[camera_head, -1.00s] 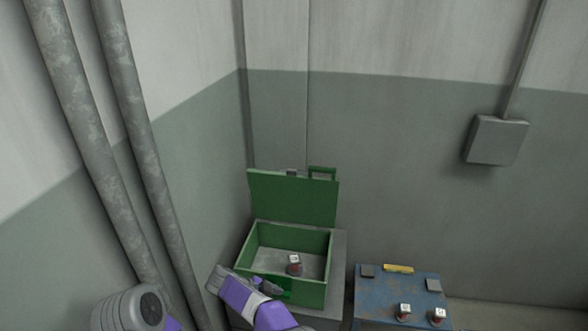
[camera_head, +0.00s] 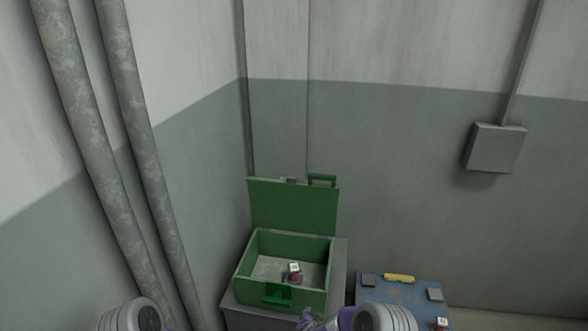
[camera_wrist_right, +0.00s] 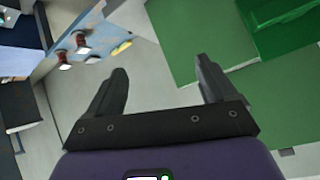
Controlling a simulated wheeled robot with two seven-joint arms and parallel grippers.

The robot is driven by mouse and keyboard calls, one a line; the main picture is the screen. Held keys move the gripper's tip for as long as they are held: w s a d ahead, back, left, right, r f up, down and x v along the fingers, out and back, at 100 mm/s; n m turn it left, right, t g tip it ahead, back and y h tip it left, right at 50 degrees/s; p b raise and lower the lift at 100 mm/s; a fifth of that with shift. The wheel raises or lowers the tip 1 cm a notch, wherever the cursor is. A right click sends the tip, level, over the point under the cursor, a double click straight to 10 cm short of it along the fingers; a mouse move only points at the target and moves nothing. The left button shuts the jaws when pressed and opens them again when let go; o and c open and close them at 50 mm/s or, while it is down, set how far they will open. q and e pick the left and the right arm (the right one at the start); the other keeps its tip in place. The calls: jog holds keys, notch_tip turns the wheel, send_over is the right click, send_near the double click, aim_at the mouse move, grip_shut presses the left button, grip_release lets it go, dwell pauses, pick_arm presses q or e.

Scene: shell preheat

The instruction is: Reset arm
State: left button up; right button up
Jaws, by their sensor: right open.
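My right gripper (camera_wrist_right: 160,75) is open and empty in the right wrist view, with bare grey surface between its two dark fingers. The green box (camera_wrist_right: 205,30) shows to the right of it, and the blue surface (camera_wrist_right: 105,25) to the left. In the head view, grey and purple parts of my arms reach in at the bottom edge, below the box. My left gripper cannot be made out there.
The green box (camera_head: 253,287) stands with its lid (camera_head: 293,205) up on a grey stand (camera_head: 338,275). A small white-topped item (camera_head: 294,268) is inside. A blue surface (camera_head: 405,293) to the right bears a yellow object (camera_head: 398,278). Grey pipes (camera_head: 140,145) run along the left wall.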

jog(key=s+f+n+g+y, duration=0.1)
jog(key=s+g+y, duration=0.1)
jog(key=s, duration=0.9)
jog(key=s+d+f+n+g+y, duration=0.1)
jog(key=s+f+n+g+y, duration=0.1)
jog(key=s, duration=0.9)
jog(key=s+f+n+g+y, duration=0.1)
jog(key=s+g, duration=0.4)
jog(key=s, duration=0.6)
jog(key=f+y, duration=0.1)
jog(key=y, duration=0.1)
jog(key=shift+s+d+n+y+b, duration=0.25)
jog(key=shift+s+n+y+b, duration=0.05)
jog(key=shift+b, duration=0.1)
